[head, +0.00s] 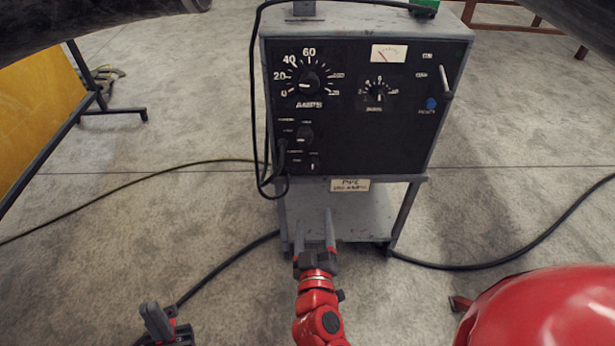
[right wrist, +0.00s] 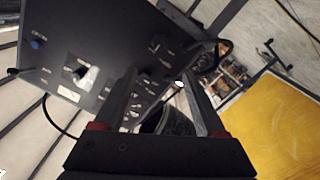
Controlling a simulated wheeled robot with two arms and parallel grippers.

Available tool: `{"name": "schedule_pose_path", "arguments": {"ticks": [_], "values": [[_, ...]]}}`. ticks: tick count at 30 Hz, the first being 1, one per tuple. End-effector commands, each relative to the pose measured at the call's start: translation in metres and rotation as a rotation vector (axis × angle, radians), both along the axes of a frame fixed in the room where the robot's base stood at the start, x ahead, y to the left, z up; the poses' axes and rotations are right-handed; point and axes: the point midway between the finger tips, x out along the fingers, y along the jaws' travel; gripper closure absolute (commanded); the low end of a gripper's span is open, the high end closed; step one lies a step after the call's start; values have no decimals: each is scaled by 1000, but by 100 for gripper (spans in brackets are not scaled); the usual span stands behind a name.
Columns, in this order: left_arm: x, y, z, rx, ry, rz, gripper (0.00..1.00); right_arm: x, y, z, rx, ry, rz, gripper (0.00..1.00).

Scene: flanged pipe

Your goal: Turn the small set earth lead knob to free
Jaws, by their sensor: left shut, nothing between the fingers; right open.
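The grey welding set (head: 445,45) has a black front panel with dials and knobs. A small dark knob (head: 313,163) sits low on the panel's left side, with tiny labels too small to read. Just above it is a slightly larger dark knob (head: 304,135). My right gripper (head: 330,218) is open and empty, fingers pointing at the set, below the panel in the head view. In the right wrist view the fingers (right wrist: 163,90) stand apart before the tilted panel (right wrist: 95,55). My left gripper (head: 150,310) is shut and empty near the floor at lower left.
A black cable (head: 253,100) hangs down the panel's left side and plugs in beside the knobs. Black leads (head: 480,267) run across the floor. A red rounded object (head: 545,310) stands at lower right. A yellow panel (head: 38,115) stands at left.

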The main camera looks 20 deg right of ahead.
Motion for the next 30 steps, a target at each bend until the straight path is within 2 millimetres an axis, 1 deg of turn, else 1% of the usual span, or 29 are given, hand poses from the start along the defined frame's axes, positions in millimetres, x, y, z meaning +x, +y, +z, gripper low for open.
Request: {"name": "schedule_pose_path", "arguments": {"ticks": [3, 5, 8, 12, 18, 21, 24, 30], "values": [[0, 0, 1, -1, 1, 0, 100, 16, -8, 2, 3, -4, -9, 27], [0, 0, 3, -2, 2, -1, 100, 27, -10, 4, 3, -7, -6, 27], [1, 0, 5, -5, 4, -1, 100, 46, -17, 2, 0, -2, -8, 27], [1, 0, 5, -7, 6, -1, 100, 80, -25, 3, -1, -6, -4, 27], [1, 0, 3, -5, 5, -1, 100, 122, -36, 1, 1, -4, -2, 27], [1, 0, 2, -4, 3, 0, 100, 137, -40, 1, 0, -3, 1, 27], [0, 0, 1, -2, 2, -1, 100, 148, -42, 2, 1, -5, 2, 27], [0, 0, 1, -1, 1, -1, 100, 156, -45, 1, 1, -2, 3, 27]]}}
